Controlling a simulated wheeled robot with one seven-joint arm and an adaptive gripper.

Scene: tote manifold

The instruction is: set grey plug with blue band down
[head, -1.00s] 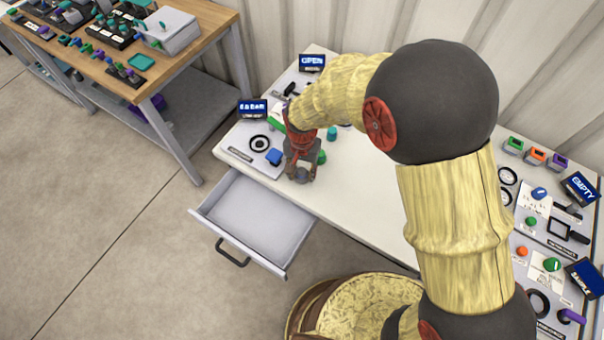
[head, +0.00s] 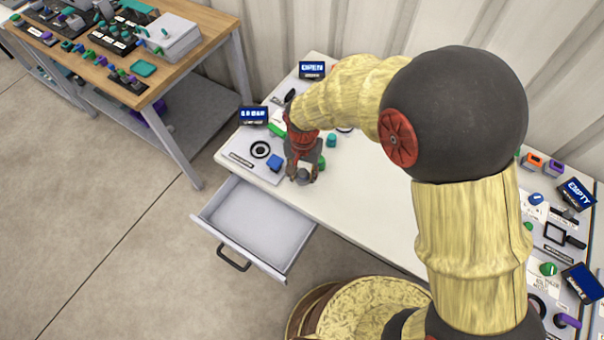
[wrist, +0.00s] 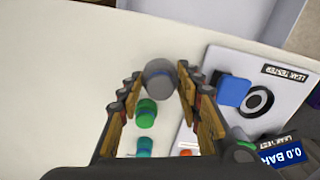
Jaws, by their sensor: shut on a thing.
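The grey plug (wrist: 160,76) is between the fingertips of my gripper (wrist: 159,82) in the wrist view; its round grey end and a little blue at its edge show. My gripper is shut on it. In the head view my gripper (head: 303,178) points down over the white tabletop (head: 345,195), near its front edge, just right of the leak tester panel. I cannot tell whether the plug touches the tabletop. A green plug (wrist: 147,112) and a teal plug (wrist: 144,146) stand close by in the wrist view.
The leak tester panel (wrist: 286,96) carries a blue block (wrist: 232,91) and a black ring (wrist: 258,102), close to my gripper. An open, empty drawer (head: 258,222) juts out below the front edge. The tabletop to the right is clear.

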